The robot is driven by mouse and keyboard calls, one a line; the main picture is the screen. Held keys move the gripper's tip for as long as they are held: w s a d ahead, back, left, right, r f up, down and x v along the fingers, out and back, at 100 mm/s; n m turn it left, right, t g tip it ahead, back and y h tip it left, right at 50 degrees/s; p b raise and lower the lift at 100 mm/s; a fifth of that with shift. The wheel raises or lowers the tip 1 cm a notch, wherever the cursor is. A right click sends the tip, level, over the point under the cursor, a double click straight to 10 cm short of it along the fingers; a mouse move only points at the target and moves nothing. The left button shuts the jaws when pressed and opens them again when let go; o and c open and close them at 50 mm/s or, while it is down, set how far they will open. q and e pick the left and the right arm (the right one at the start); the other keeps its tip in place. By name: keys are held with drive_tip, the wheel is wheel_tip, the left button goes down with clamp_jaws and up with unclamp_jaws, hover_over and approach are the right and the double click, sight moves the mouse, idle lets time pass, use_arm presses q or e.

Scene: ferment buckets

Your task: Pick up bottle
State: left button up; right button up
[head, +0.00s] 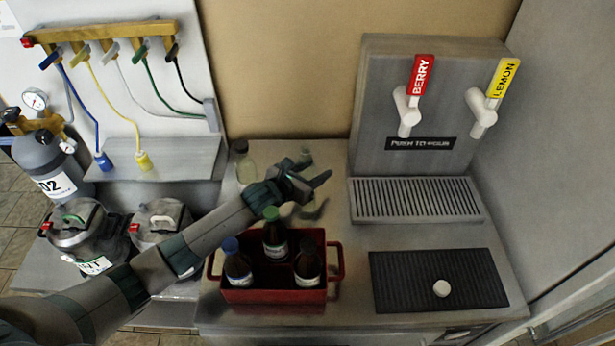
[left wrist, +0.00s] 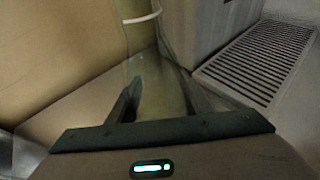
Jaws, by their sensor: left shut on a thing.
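My left gripper (head: 314,186) is over the back of the counter and shut on a clear, faintly greenish bottle. In the left wrist view the bottle (left wrist: 160,95) stands between the two fingers (left wrist: 158,98), with a pale ring near the top of the picture. In the head view only parts of this bottle (head: 306,158) show around the fingers; the rest is hidden. I cannot tell whether its base touches the counter. A second clear bottle (head: 245,168) with a dark cap stands to the left. My right gripper is not in view.
A red crate (head: 275,296) holds brown bottles with blue, green and dark caps in front of my gripper. A dispenser (head: 430,110) with berry and lemon taps stands at right, above a drip grate (head: 415,200). A black mat (head: 420,270) bears a small white round thing (head: 441,288).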

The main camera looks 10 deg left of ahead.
sight(308, 145)
use_arm(q)
drive_tip(key=shift+r, duration=0.1)
wheel_tip(308, 145, up, 10)
drive_tip(key=b, duration=0.3)
idle(0.3)
idle(0.6)
drive_tip(key=shift+a+r+b, duration=0.15)
drive_tip(key=shift+r+b, duration=0.15)
drive_tip(key=shift+b, duration=0.05)
drive_tip(key=s+a+r+n+t+y+b, duration=0.1)
drive_tip(key=s+a+r+n+y+b, duration=0.4)
drive_tip(key=s+a+r, duration=0.4)
drive_tip(key=shift+s+r+y+b, duration=0.55)
drive_tip(key=shift+r+b, duration=0.4)
drive_tip(key=shift+r, duration=0.55)
